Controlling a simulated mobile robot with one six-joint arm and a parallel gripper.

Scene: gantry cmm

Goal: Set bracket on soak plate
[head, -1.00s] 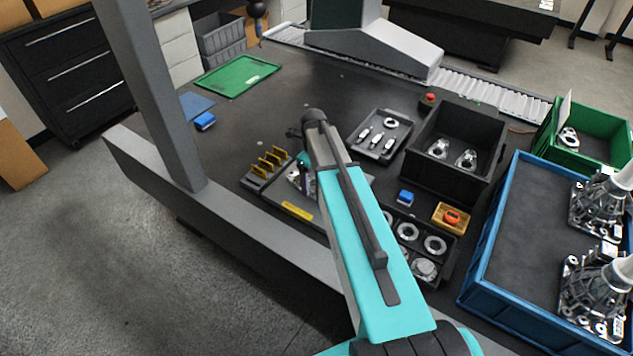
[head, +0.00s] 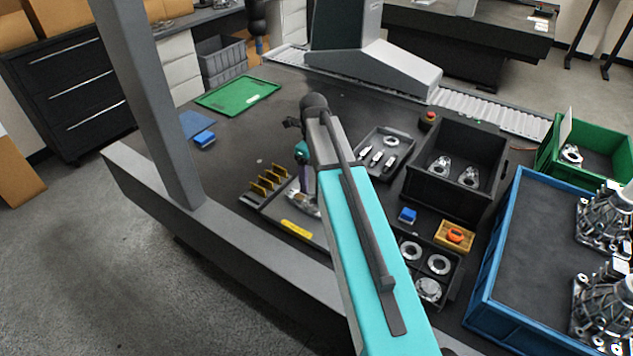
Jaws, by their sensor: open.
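A silver bracket-like part (head: 300,199) lies on a dark plate with a yellow label (head: 297,230), which looks like the soak plate. My arm hides much of both. My gripper (head: 309,190) points down at this silver part from above. It is open, but its fingertips are small and partly hidden, so I cannot tell whether they touch the part. Two more silver bracket-like parts (head: 440,167) sit in the black bin (head: 471,128) on the right.
Yellow upright holders (head: 268,181) stand just left of the plate. A grey tray (head: 374,142) with small parts, a ring tray (head: 459,277), a blue block (head: 407,215) and an orange box (head: 455,236) lie right. A grey column (head: 160,110) rises at left. The table's middle-left is clear.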

